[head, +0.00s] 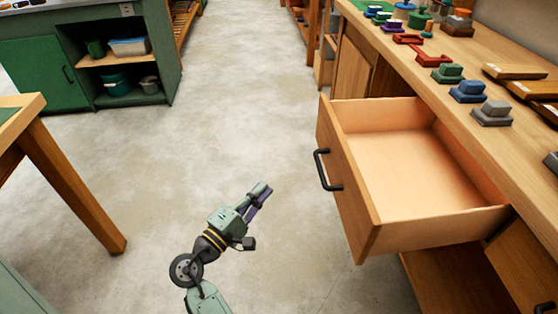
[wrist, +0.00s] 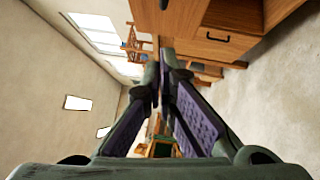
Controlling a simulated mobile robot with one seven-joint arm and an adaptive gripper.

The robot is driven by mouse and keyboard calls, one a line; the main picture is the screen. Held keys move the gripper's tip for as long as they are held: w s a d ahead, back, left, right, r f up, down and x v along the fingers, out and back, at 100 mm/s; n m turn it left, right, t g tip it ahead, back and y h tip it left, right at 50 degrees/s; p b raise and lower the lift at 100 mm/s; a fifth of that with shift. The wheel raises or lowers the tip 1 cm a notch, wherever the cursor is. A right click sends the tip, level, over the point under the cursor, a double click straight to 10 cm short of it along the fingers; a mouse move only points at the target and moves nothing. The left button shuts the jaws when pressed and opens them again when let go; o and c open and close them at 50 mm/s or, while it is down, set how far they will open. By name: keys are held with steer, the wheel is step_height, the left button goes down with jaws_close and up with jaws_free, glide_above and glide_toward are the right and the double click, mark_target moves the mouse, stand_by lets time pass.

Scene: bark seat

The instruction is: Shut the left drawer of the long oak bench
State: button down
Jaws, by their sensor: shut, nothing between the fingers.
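The long oak bench (head: 520,165) runs along the right side of the head view. One of its drawers (head: 348,205) is pulled far out over the floor. Its inside looks empty. A black bar handle (head: 326,170) is on its front, which faces left. My gripper (head: 264,190) is left of the drawer front, apart from it, with clear floor between them. The fingers are shut and empty. In the wrist view my gripper (wrist: 166,62) has its fingertips together. A wooden front with a dark handle (wrist: 217,38) shows beyond; I cannot tell whether it is the same drawer.
Several coloured blocks (head: 468,92) and wooden pieces stand on the bench top. Another dark handle (head: 545,308) is at the lower right. A green cabinet (head: 45,75) with shelves is at the back left. A wooden table leg (head: 75,190) stands at left. The concrete floor (head: 235,100) between is free.

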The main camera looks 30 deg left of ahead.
steer(key=w+d+r+p, duration=0.2)
steer(key=w+d+p, duration=0.2)
steer(key=w, duration=0.7)
steer(key=shift+w+d, duration=0.3)
steer(key=shift+d, duration=0.4)
